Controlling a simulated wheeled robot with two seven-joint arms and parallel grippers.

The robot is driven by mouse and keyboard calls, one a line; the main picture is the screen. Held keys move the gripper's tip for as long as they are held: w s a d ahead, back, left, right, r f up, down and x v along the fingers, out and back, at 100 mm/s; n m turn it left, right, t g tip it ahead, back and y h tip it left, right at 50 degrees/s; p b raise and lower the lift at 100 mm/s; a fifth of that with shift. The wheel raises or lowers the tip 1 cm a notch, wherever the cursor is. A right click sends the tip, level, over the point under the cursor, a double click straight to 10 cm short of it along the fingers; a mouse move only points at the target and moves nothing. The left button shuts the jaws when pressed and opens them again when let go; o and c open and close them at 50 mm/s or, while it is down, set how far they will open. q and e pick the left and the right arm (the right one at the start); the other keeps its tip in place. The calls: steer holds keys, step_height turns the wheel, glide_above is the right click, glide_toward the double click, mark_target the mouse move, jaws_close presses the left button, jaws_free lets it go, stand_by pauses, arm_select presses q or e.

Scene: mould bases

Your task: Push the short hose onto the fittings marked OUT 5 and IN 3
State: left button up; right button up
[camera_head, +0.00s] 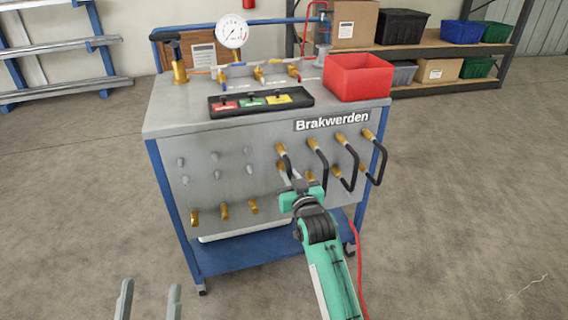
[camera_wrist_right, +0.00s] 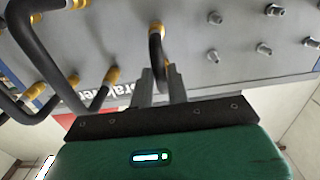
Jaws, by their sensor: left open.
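The short black hose (camera_wrist_right: 155,48) has a brass collar (camera_wrist_right: 157,28) at its far end, against or close to the panel. It hangs between the two fingers of my right gripper (camera_wrist_right: 163,85), which appear closed on it. In the head view my right gripper (camera_head: 299,186) is at the panel, below the leftmost hosed brass fitting (camera_head: 281,150), and hides part of this hose. I cannot tell whether its ends are seated. The OUT 5 and IN 3 marks are not readable. My left gripper (camera_head: 148,302) is open and empty at the lower left, away from the cart.
Several black hoses (camera_head: 348,175) loop from the panel (camera_head: 222,189) to the right. Bare grey fittings (camera_head: 215,157) and brass fittings (camera_head: 225,210) are on its left half. A red bin (camera_head: 358,80) and a black tray (camera_head: 260,104) stand on top. Floor in front is clear.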

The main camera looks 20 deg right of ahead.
jaws_close()
steer(key=shift+s, duration=0.15)
steer(key=shift+s+d+p, duration=0.1)
steer(key=shift+s+p, duration=1.55)
steer(key=shift+s, duration=0.75)
steer(key=s+p, duration=0.3)
steer(key=s, duration=0.3)
steer(key=shift+d, duration=0.1)
